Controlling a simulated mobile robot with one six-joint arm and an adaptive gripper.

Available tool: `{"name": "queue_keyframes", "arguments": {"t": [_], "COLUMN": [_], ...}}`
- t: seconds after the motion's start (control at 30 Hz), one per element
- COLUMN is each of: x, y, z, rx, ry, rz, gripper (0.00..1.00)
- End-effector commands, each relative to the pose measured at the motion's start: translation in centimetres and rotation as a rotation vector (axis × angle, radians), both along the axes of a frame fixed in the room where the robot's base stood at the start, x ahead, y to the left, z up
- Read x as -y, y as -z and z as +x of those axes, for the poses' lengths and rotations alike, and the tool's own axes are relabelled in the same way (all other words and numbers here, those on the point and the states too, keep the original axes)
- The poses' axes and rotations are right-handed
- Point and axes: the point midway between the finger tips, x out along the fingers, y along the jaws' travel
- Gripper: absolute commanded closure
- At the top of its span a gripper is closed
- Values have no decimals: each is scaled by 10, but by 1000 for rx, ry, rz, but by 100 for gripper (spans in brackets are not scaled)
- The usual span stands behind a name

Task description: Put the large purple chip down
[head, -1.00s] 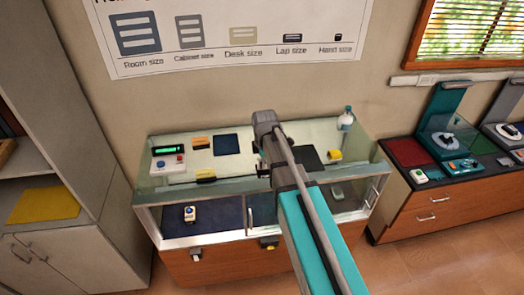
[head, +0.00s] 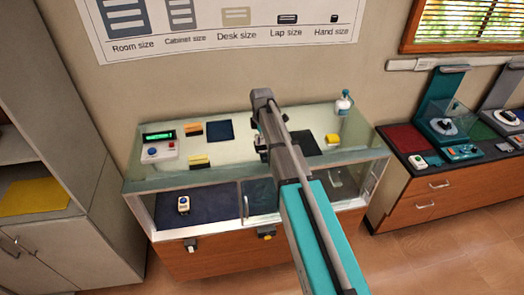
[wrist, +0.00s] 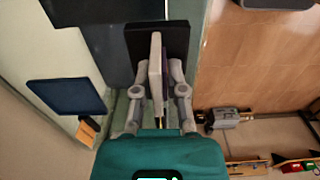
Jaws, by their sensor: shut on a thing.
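My gripper (wrist: 157,95) is shut on a thin slab seen edge-on in the wrist view, with a pale side and a dark purple side. I take this slab for the large purple chip (wrist: 165,70). It stands upright between the two grey fingers. In the head view my gripper (head: 262,143) is over the glass-sided display counter (head: 235,165), and my arm hides the chip there. A black square (wrist: 150,30) lies beyond the chip in the wrist view; it also shows right of my arm in the head view (head: 306,144). I cannot tell whether the chip touches the counter.
A navy square (head: 219,130), an orange block (head: 190,128), a yellow block (head: 199,161) and a control box with a green display (head: 159,146) are on the counter left of my arm. A bottle (head: 343,103) and another yellow block (head: 333,139) are on the right.

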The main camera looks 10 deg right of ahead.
Motion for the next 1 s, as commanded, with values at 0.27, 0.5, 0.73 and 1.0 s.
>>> {"name": "queue_keyframes", "arguments": {"t": [0.27,0.5,0.73,1.0], "x": [6,7,7,10], "y": [25,26,26,40], "z": [19,21,21,31], "rx": [0,0,0,0], "ry": [1,1,1,2], "rz": [0,0,0,0], "gripper": [100,100,100,100]}}
